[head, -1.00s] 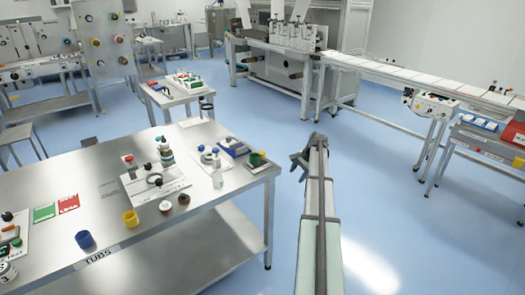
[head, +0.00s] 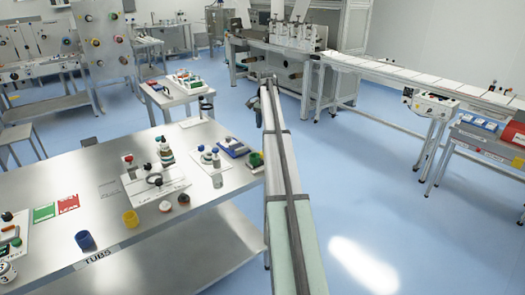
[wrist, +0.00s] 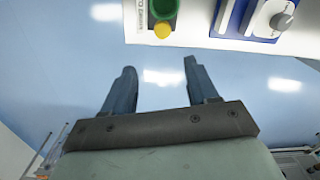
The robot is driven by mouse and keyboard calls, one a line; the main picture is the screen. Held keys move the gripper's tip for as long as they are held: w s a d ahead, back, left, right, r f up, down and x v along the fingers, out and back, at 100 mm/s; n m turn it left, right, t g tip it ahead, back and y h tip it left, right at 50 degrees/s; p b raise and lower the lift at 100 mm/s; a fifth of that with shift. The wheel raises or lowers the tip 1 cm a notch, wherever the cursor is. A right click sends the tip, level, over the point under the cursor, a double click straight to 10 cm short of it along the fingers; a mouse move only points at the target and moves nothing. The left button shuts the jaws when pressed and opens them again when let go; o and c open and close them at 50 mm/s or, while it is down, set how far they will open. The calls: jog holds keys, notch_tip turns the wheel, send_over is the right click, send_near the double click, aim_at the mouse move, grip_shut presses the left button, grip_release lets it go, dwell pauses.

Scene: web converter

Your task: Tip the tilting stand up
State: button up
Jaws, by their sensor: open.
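My gripper (head: 262,97) is at the end of my outstretched arm, beyond the right end of the steel table in the head view. In the wrist view its two dark fingers (wrist: 159,68) are spread, with only blue floor showing between them. I cannot tell for certain which item is the tilting stand. A low blue piece (head: 232,147) near the table's far right corner may be it. In the wrist view a blue piece with a grey knob (wrist: 271,18) lies at the top right, apart from the fingers. Nothing touches the fingers.
The steel table (head: 110,215) carries a green cup (head: 256,159), a blue tub (head: 85,240), a yellow tub (head: 131,219) and bottles. A smaller table (head: 185,108) stands behind it. A conveyor (head: 400,75) runs at the right. The floor between is clear.

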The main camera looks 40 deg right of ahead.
jog(key=f, duration=0.8)
jog(key=a+f, duration=0.1)
jog(key=f, duration=0.4)
jog(key=shift+w, duration=0.35)
jog(key=shift+r, duration=0.1)
grip_shut()
